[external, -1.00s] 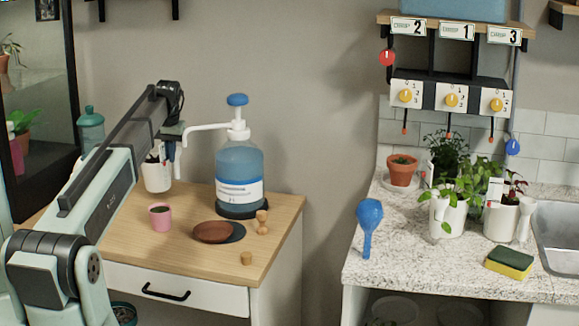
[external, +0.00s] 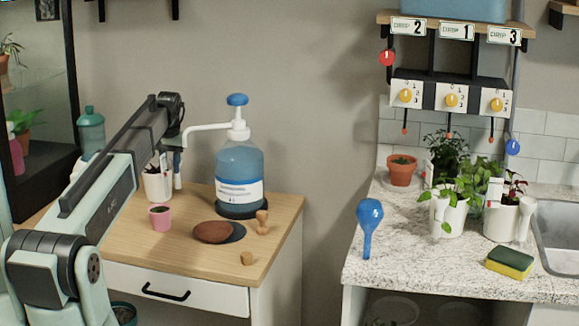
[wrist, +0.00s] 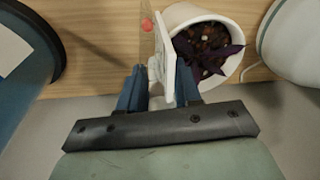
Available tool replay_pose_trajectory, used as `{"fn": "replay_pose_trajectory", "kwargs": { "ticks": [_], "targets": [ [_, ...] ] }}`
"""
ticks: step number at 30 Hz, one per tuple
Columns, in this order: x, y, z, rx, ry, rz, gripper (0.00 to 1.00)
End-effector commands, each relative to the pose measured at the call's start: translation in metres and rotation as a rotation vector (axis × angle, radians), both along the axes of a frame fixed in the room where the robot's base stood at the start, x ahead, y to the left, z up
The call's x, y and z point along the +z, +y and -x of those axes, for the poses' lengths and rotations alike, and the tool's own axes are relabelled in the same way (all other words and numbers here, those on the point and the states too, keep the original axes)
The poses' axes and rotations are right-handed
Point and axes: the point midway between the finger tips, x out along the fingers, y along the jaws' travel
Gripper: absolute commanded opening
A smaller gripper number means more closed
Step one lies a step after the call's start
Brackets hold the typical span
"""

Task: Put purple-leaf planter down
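The purple-leaf planter is a white pot (external: 156,186) at the back left of the wooden table, partly behind my arm in the external view. In the wrist view the white pot (wrist: 230,68) shows dark soil and purple leaves (wrist: 207,50). A white handle and a white tag (wrist: 166,45) are on its side. My gripper (wrist: 160,88) has its two blue fingers on either side of the handle and looks closed on it. In the external view my gripper (external: 174,166) is at the pot's right side. Whether the pot's base touches the tabletop cannot be told.
On the wooden table (external: 255,262) are a pink cup (external: 160,218), a brown saucer (external: 213,232), a blue pump bottle (external: 239,175) and small wooden pieces (external: 262,222). A granite counter (external: 400,260) with other planters (external: 448,217) stands at right.

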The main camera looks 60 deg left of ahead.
Motion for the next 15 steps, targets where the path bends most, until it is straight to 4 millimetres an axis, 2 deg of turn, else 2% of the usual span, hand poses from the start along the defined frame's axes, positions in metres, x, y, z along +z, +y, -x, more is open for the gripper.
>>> {"fn": "replay_pose_trajectory", "kwargs": {
  "ticks": [8,11,15],
  "targets": [
    [0.003,0.0,0.0,0.0,0.0,0.0,0.33],
    [0.011,-0.001,0.0,0.0,-0.001,-0.002,0.33],
    [0.031,-0.004,0.0,0.0,-0.001,-0.002,0.33]
  ]
}}
